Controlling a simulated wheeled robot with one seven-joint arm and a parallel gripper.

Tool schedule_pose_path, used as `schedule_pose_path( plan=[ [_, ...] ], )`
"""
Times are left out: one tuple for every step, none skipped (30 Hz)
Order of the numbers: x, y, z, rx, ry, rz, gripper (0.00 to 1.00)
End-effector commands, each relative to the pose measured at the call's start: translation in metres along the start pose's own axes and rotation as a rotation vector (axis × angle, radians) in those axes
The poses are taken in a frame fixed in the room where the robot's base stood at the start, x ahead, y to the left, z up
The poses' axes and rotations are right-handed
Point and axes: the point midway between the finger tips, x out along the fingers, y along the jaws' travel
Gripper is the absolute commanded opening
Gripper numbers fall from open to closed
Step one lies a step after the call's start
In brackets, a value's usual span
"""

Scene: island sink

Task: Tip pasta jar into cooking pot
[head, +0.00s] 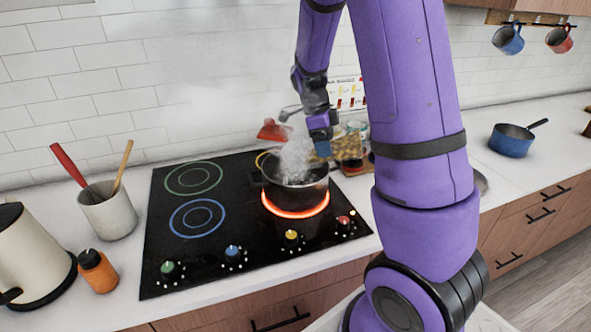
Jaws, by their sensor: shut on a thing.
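My gripper (300,122) is above the pot, in front of the tiled wall. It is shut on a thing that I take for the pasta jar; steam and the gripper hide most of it. A red part (272,130) shows in the air at the gripper's left, over the pot's back left rim, and seems to belong to the held thing. I cannot see whether pasta is in the pot.
Glass jars (350,150) stand close behind the pot at the right. My arm covers the counter right of the hob. A utensil crock (108,212), an orange bottle (98,271) and a kettle (30,255) stand at left. A blue saucepan (511,140) is far right.

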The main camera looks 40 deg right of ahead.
Motion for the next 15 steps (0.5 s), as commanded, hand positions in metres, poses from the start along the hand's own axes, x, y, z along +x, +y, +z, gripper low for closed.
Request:
schedule_pose_path(
  plan=[
    [-0.0009,-0.0003,0.0006,0.0,0.006,-0.001,0.41],
    [-0.0011,-0.0003,0.0008,-0.001,0.01,-0.001,0.41],
    [-0.0015,-0.0004,0.0011,-0.001,0.015,-0.001,0.41],
    [-0.0017,-0.0004,0.0014,-0.001,0.019,-0.001,0.41],
    [-0.002,-0.0004,0.0016,-0.001,0.023,-0.001,0.41],
    [-0.0024,-0.0004,0.0018,-0.001,0.028,0.0,0.41],
    [-0.0026,-0.0003,0.0019,-0.001,0.031,0.0,0.41],
    [-0.0029,-0.0003,0.0021,-0.001,0.035,0.0,0.41],
    [-0.0032,-0.0004,0.0022,0.0,0.039,0.0,0.41],
    [-0.0035,-0.0004,0.0024,0.0,0.042,0.0,0.41],
    [-0.0037,-0.0005,0.0025,0.0,0.045,0.0,0.41],
    [-0.0041,-0.0006,0.0028,0.0,0.049,0.0,0.41],
    [-0.0043,-0.0006,0.003,-0.001,0.052,-0.001,0.41],
    [-0.0046,-0.0006,0.0032,-0.001,0.055,-0.001,0.41],
    [-0.005,-0.0007,0.0036,-0.001,0.06,-0.001,0.41]
  ],
)
